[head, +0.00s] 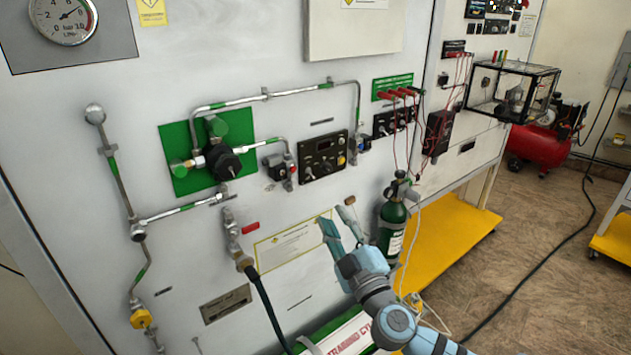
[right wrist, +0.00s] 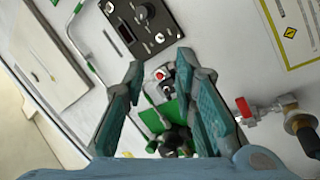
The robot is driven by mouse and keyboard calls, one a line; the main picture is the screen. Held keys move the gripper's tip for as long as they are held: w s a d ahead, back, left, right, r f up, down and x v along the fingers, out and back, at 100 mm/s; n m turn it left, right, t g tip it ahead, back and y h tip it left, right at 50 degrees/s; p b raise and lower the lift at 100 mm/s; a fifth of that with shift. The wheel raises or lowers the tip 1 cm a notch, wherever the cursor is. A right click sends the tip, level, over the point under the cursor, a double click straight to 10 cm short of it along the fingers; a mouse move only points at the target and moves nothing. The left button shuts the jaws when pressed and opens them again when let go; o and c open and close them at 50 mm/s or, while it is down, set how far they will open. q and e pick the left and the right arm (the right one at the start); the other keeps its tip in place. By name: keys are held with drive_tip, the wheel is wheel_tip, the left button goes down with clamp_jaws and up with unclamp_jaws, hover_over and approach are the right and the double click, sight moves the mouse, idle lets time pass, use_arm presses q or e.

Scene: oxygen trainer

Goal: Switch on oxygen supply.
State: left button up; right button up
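A green plate (head: 178,160) on the panel wall carries a dark round regulator (head: 224,162) with green knobs. A small red-marked fitting (head: 287,172) sits right of it, beside a black control box (head: 323,158). Below is a pipe valve with a red handle (head: 250,228), which points right. My right gripper (head: 338,222) is open and empty in front of the panel, below the control box and right of the red handle. In the right wrist view, the regulator (right wrist: 175,140) and red-marked fitting (right wrist: 164,75) show between the fingers; the red handle (right wrist: 244,107) lies outside them.
A dark green cylinder (head: 392,222) stands right of my right gripper, close to its fingers. A dark hose (head: 270,305) hangs below the red-handled valve. A large pressure gauge (head: 65,18) is at the upper left. Cables hang at right; open floor (head: 520,260) lies beyond.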

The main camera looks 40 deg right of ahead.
sight(314, 178)
drive_tip(key=p+x, duration=0.2)
drive_tip(key=x, duration=0.9)
drive_tip(key=shift+d+p, duration=0.15)
drive_tip(key=shift+p, duration=0.25)
drive_tip(key=shift+w+d, duration=0.1)
drive_tip(key=shift+w, duration=0.35)
drive_tip(key=shift+s, duration=0.1)
drive_tip(key=shift+c, duration=0.6)
clamp_jaws()
